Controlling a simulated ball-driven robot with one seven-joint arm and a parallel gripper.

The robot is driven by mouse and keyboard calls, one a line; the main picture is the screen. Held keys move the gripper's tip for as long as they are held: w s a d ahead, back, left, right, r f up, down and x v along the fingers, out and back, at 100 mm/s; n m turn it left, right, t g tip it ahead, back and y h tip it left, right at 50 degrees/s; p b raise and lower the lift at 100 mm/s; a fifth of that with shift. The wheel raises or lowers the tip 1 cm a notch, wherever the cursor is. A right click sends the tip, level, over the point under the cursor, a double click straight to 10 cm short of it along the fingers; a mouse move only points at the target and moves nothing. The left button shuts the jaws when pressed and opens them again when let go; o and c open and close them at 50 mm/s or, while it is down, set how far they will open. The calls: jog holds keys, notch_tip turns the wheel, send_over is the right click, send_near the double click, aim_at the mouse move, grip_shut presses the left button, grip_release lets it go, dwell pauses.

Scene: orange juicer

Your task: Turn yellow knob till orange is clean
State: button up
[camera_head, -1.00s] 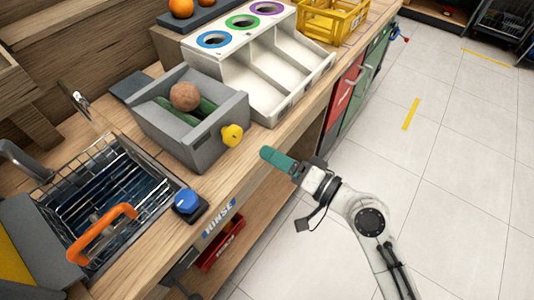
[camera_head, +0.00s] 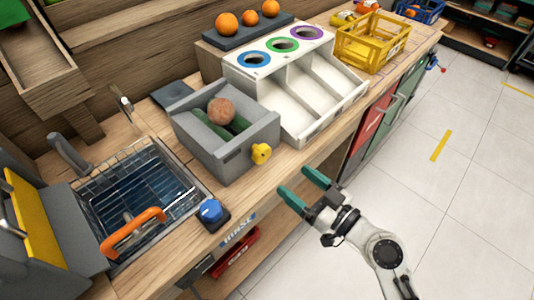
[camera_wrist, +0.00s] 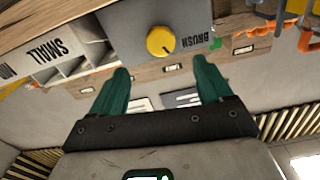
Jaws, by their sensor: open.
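The yellow knob (camera_head: 261,153) sits on the front face of the grey brush box (camera_head: 227,158) on the counter. In the wrist view the knob (camera_wrist: 161,41) shows beyond the fingertips, beside the word BRUSH. A brownish, dirty-looking orange (camera_head: 221,111) rests on dark green rollers (camera_head: 240,124) in the box. My gripper (camera_head: 302,183) is open and empty, in front of the counter, below and to the right of the knob. In the wrist view its two green fingers (camera_wrist: 161,75) are apart, with the knob ahead between them and not touched.
A white sorter (camera_head: 305,95) with coloured rings stands right of the box, with a yellow crate (camera_head: 373,42) beyond. A sink basket with an orange handle (camera_head: 133,232) and a blue knob (camera_head: 211,212) are to the left. Clean oranges (camera_head: 249,18) sit behind. Floor in front is clear.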

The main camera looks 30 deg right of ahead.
aim_at(265, 157)
jog(key=shift+n, duration=0.6)
jog(key=p+x, duration=0.4)
jog(key=x, duration=0.5)
jog(key=shift+w+a, duration=0.15)
jog(key=shift+w, duration=0.2)
jog(key=shift+w+a+f, duration=0.1)
jog(key=shift+w+a, duration=0.05)
jog(key=shift+w, duration=0.35)
jog(key=shift+c, duration=0.4)
jog(key=c, duration=0.9)
jog(key=shift+c, duration=0.2)
